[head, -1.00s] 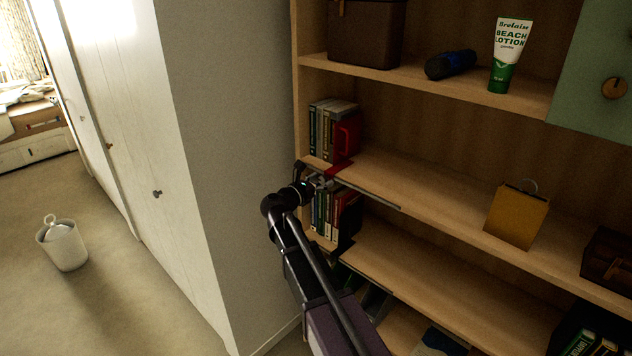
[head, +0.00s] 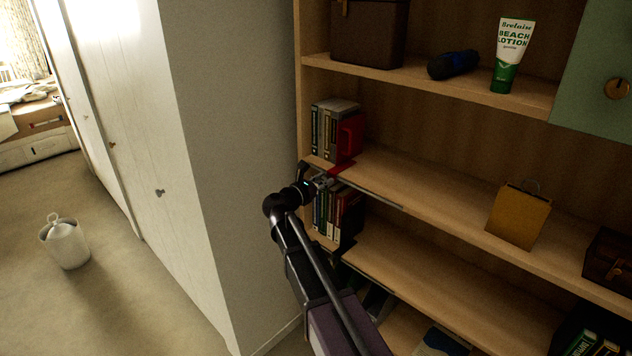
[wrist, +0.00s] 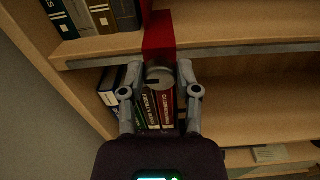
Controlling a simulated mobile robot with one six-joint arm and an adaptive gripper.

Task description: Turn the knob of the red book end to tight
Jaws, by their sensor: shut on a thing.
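The red book end (head: 349,135) stands upright on the middle shelf, at the right end of a short row of books. Its red foot (wrist: 159,33) reaches to the shelf's front edge. Below it in the wrist view is a round grey knob (wrist: 159,77) with a dark slot at its left. My gripper (wrist: 160,72) is shut on the knob, one finger on each side of it. In the head view my gripper (head: 322,183) is at the shelf's front edge, just below the book end, and hides the knob there.
Books (head: 325,130) stand left of the book end, and more books (head: 328,215) stand on the shelf below, close behind my gripper. A metal strip (head: 375,194) runs along the shelf edge. The grey wall (head: 240,150) is close on the left. A yellow bag-shaped object (head: 518,215) stands farther right.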

